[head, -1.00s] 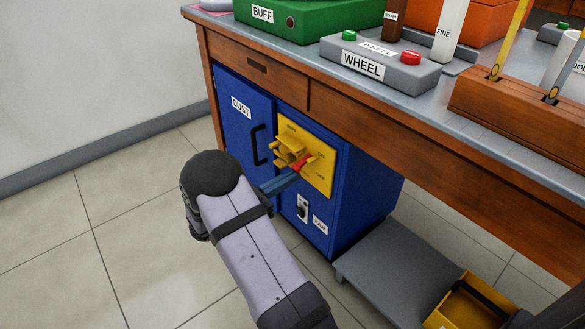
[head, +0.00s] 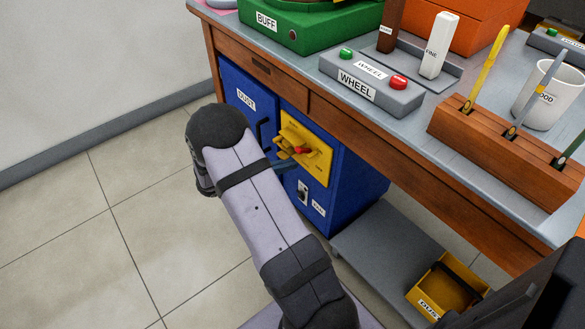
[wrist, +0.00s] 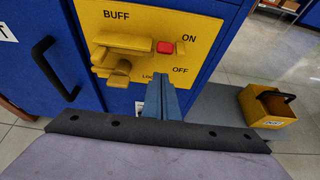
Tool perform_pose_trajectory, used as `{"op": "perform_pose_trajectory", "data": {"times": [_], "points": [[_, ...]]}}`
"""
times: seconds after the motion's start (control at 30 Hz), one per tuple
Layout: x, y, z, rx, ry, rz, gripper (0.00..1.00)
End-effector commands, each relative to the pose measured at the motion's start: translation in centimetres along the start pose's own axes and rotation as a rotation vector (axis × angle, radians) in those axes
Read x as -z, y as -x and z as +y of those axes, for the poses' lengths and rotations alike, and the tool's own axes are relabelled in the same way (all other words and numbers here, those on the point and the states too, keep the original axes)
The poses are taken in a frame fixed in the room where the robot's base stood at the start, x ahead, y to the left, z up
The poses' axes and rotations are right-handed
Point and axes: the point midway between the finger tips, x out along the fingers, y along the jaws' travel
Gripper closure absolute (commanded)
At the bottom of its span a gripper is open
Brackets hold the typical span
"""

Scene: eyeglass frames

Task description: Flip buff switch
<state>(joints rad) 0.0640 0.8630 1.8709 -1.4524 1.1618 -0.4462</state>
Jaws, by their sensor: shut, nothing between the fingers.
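The buff switch is on a yellow panel (head: 318,160) on the front of a blue cabinet; the panel (wrist: 140,20) reads BUFF, ON, OFF and LOC-. Its yellow lever (wrist: 122,42) lies roughly level, and its red tip (wrist: 165,47) is just left of and slightly below the ON label. The red tip (head: 303,150) also shows in the head view. In the head view my gripper (head: 268,163) is partly hidden by my arm.
A black door handle (wrist: 50,68) sticks out left of the panel. A small FAN switch (head: 302,192) is below it. A yellow dust bin (head: 445,288) stands on a grey platform at right. The bench top (head: 395,122) overhangs the cabinet.

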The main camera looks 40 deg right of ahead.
Motion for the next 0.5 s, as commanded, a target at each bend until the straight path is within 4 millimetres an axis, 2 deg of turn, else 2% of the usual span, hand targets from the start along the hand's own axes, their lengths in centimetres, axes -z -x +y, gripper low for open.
{"op": "perform_pose_trajectory", "data": {"times": [0.5], "points": [[-1.5, 0.7, 0.0, 0.0, 0.0, -0.001, 1.0]]}}
